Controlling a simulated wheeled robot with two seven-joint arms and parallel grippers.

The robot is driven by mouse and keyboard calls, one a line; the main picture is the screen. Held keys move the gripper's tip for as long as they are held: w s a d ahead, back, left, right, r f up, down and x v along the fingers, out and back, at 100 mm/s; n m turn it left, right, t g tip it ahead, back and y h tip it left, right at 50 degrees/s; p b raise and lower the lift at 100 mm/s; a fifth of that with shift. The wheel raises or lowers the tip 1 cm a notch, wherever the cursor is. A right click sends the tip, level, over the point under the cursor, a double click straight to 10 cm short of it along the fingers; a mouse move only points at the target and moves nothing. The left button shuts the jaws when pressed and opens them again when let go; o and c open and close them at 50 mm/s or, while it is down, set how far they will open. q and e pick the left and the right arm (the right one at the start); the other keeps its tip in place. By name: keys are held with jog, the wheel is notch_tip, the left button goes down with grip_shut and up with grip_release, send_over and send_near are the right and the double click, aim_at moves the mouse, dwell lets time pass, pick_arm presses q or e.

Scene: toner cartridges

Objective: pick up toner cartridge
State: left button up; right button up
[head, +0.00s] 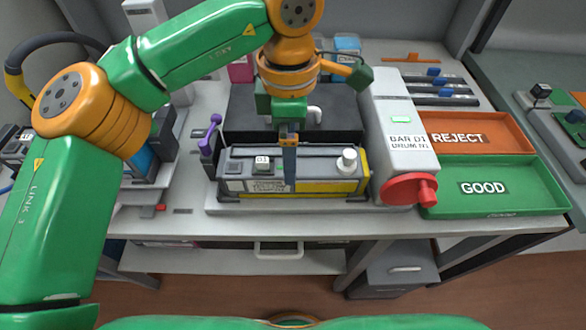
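A long grey toner cartridge (318,187) with a yellow right end lies across a grey fixture in the middle of the bench. It has a small white label near its left half and a white knob near its right end. My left gripper (290,170) points down over the middle of the cartridge, and its narrow finger overlaps the front of it in the head view. The fingers line up edge-on, so the gap between them is hidden, and contact with the cartridge cannot be told. My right gripper is out of view.
A grey machine marked "BAR 01 DRUM 01" (397,120) with a red knob (410,189) stands right of the cartridge. Beyond it are an orange REJECT tray (500,135) and a green GOOD tray (525,187), both empty. A purple-handled tool (209,135) stands left.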

pick_arm(q)
jog(key=f, duration=0.3)
jog(key=f+p, duration=0.1)
jog(key=f, duration=0.1)
jog(key=shift+s+d+f, duration=0.15)
jog(key=shift+d+f, duration=0.05)
jog(key=shift+d, duration=0.05)
grip_shut()
